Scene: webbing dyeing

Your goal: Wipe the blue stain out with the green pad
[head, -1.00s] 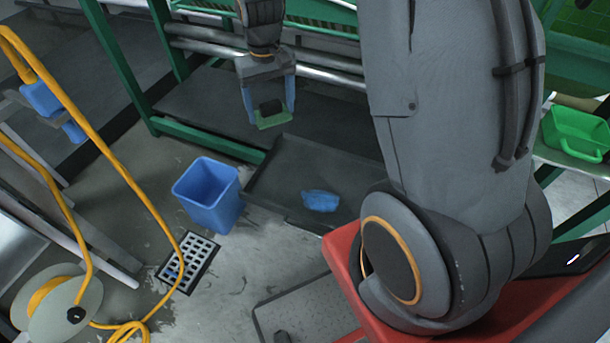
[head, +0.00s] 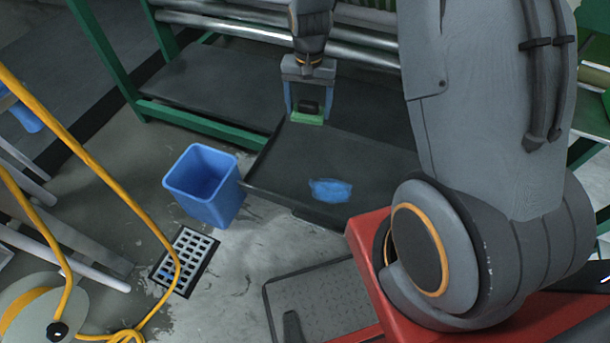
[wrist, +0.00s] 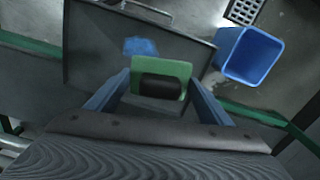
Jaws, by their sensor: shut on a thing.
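The blue stain (head: 330,190) is an irregular patch on the dark grey tray (head: 275,178). It also shows in the wrist view (wrist: 140,46), just beyond the pad. My gripper (head: 307,108) is shut on the green pad (head: 306,118), holding it by its black grip (wrist: 160,88) between blue fingers. The pad is above the far part of the tray, behind the stain in the head view, and appears apart from the tray surface. The pad's underside is hidden.
A blue bin (head: 207,188) stands on the floor left of the tray. A floor drain (head: 184,262) and a yellow hose (head: 110,180) lie further left. Green frame bars and metal rollers (head: 370,45) are behind my gripper.

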